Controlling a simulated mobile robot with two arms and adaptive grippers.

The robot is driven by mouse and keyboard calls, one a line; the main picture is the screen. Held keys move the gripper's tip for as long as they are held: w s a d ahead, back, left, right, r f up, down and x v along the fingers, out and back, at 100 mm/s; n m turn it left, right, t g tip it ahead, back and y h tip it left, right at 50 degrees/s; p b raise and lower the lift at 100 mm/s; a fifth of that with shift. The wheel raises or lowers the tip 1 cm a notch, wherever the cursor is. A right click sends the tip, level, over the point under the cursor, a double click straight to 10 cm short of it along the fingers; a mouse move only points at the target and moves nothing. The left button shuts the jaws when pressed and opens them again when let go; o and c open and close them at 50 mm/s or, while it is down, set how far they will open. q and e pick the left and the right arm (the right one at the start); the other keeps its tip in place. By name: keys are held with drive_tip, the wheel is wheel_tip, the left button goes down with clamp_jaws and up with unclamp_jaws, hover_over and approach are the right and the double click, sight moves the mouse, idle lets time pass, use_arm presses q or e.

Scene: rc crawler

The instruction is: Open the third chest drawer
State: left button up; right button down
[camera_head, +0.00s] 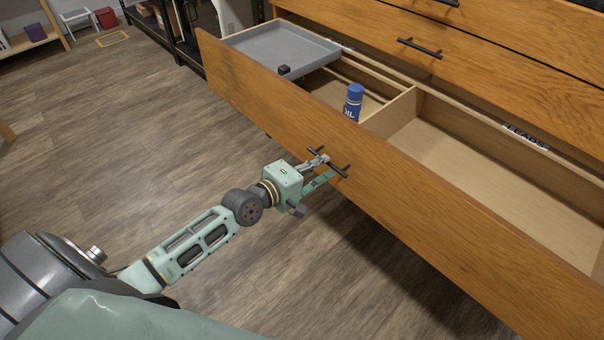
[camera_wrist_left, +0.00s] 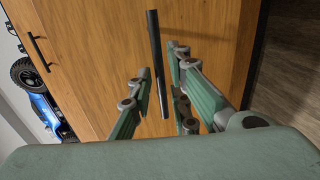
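The wooden chest's drawer (camera_head: 450,235), below two shut drawer fronts, stands pulled far out. Its front also fills much of the left wrist view (camera_wrist_left: 100,60). Its black bar handle (camera_head: 341,171) also shows in the left wrist view (camera_wrist_left: 155,45). My left gripper (camera_head: 326,168) is at this handle, with one finger on each side of the bar. In the left wrist view the fingers (camera_wrist_left: 158,80) stand apart, with narrow gaps seen beside the bar. My right gripper is in neither view.
The open drawer holds a grey tray (camera_head: 285,50), a blue can (camera_head: 354,100) and a divider; its right compartment looks empty. A shut drawer front with a handle (camera_head: 419,48) is above. Bare wooden floor (camera_head: 120,140) lies left of the drawer.

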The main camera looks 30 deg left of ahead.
use_arm(q)
drive_tip(key=v, duration=0.9)
